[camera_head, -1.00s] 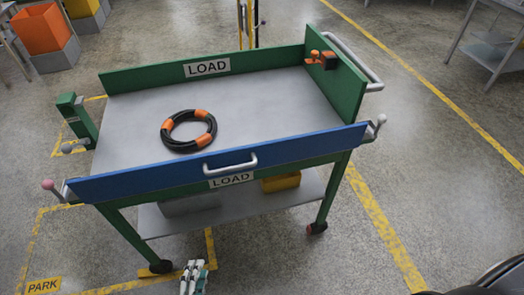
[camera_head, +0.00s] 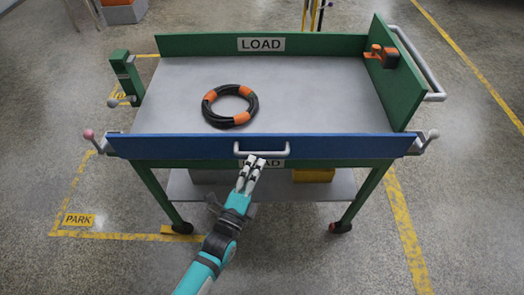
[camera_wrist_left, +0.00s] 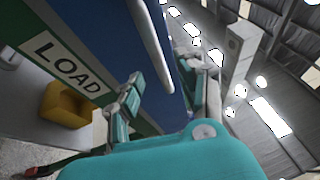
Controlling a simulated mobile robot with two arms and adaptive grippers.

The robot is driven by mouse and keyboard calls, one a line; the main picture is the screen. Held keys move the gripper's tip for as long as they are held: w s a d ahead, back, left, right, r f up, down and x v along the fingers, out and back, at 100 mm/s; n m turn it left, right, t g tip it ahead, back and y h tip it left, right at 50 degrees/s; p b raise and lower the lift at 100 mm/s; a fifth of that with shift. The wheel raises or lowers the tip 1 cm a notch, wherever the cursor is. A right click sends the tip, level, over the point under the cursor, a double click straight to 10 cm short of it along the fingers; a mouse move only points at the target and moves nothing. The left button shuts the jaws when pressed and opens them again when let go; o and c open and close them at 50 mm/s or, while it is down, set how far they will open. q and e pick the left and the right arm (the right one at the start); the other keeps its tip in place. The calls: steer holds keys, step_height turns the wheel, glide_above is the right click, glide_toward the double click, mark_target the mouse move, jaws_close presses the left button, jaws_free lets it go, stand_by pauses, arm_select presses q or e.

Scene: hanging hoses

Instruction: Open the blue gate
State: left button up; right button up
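The blue gate (camera_head: 190,147) is the long front panel of the green cart and stands upright. Its grey bar handle (camera_head: 262,150) is at the middle of its outer face. My left gripper (camera_head: 255,164) is just in front of and below the handle. In the left wrist view the fingers are spread, with the handle (camera_wrist_left: 150,45) just ahead of the gap; I cannot tell whether they touch it. A lever with a pink knob (camera_head: 88,134) is at the gate's left end, and one with a grey knob (camera_head: 433,134) at its right end. My right gripper is out of view.
A black hose coil with orange bands (camera_head: 230,106) lies on the grey cart deck (camera_head: 310,95). An orange clamp-like part (camera_head: 383,55) is on the right green wall. A yellow bin (camera_head: 314,175) is on the lower shelf. Floor in front is open.

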mark_target(262, 152)
arm_select(q)
steer(key=x, duration=0.5)
steer(key=shift+w, duration=0.1)
jaws_close()
steer(key=shift+f, duration=0.1)
stand_by(0.3)
